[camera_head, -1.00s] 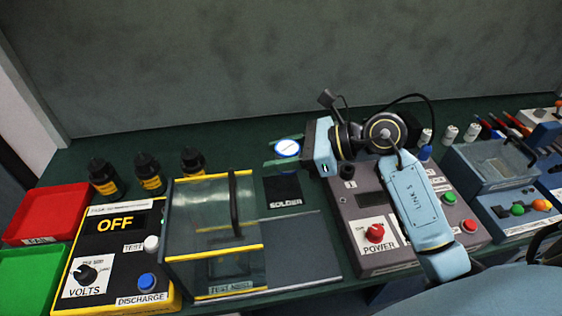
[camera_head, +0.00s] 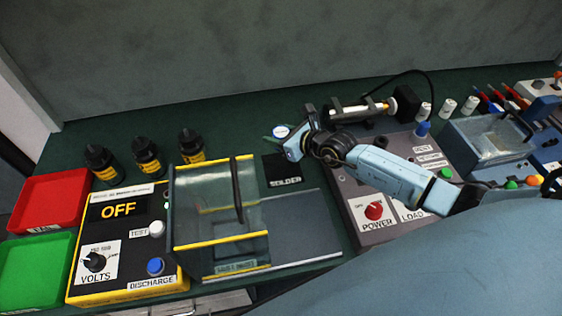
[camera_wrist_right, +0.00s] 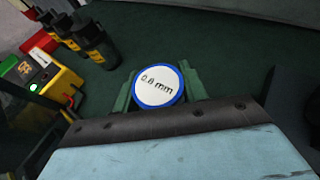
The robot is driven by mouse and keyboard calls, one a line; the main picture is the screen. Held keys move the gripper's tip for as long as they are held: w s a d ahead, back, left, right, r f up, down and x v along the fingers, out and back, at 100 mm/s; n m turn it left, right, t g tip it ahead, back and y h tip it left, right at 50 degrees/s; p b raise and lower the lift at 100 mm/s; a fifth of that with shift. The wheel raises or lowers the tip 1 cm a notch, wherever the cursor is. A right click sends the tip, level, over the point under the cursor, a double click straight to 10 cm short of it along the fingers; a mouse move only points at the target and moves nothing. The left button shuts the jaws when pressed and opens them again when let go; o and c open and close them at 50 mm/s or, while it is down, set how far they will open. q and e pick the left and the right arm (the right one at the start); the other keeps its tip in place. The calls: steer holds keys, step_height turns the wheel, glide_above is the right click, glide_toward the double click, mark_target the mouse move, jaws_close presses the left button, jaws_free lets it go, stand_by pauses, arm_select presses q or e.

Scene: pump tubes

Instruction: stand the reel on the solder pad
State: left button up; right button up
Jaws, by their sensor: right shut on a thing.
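The reel (camera_head: 281,132) has a white face with a blue rim. In the right wrist view the reel (camera_wrist_right: 158,86) reads "0.8 mm" and sits between the two green fingers. My right gripper (camera_head: 279,133) is shut on it, behind the solder pad in the head view; the wrist view also shows this gripper (camera_wrist_right: 160,84). The solder pad (camera_head: 280,166) is a black square labelled "SOLDER", with nothing standing on it. The reel's height above the bench is hard to tell. My left gripper is not in view.
A clear-lidded test box (camera_head: 219,216) stands left of the pad. The grey power unit (camera_head: 350,197) is to its right, partly under my right arm. Several black bottles (camera_head: 146,155) stand at the back left. A soldering iron in its holder (camera_head: 363,110) lies behind my arm.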

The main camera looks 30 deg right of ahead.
steer(key=b, duration=0.2)
glide_above(278, 164)
step_height(278, 164, down, 5)
steer(key=shift+d+f, duration=0.1)
steer(key=shift+f+b, duration=0.4)
steer(key=shift+f, duration=1.75)
steer(key=shift+f, duration=0.1)
steer(key=o, duration=0.7)
steer(key=shift+f, duration=0.15)
steer(key=o, duration=0.4)
steer(key=shift+o, duration=0.2)
steer(key=shift+r, duration=0.2)
